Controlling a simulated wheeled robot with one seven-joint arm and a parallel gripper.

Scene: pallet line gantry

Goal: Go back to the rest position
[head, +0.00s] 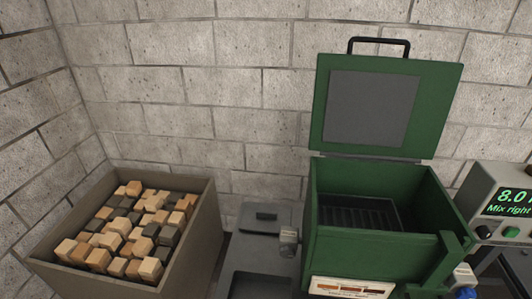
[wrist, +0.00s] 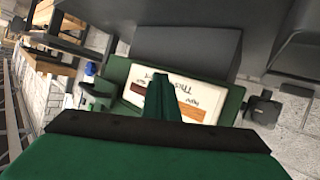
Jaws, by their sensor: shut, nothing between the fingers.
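My gripper (wrist: 162,78) shows in the wrist view as green fingers closed together, with nothing between them. Its dark bar and green body fill the bottom of that view. Behind the fingers is the front of the green box (wrist: 228,108) with its white label (wrist: 203,108), which the fingers partly cover. The gripper appears apart from the box, though the exact gap is hard to judge. In the head view, no part of my gripper shows. There the green box (head: 353,256) stands with its lid (head: 447,105) raised and a dark ribbed floor inside.
A brown bin (head: 192,245) of wooden and dark blocks (head: 128,228) stands at the left. A grey unit (head: 259,250) sits between bin and box. A display box (head: 481,205) reading "8.0" and "Mix right" is at the right. A block wall (head: 225,95) closes the back.

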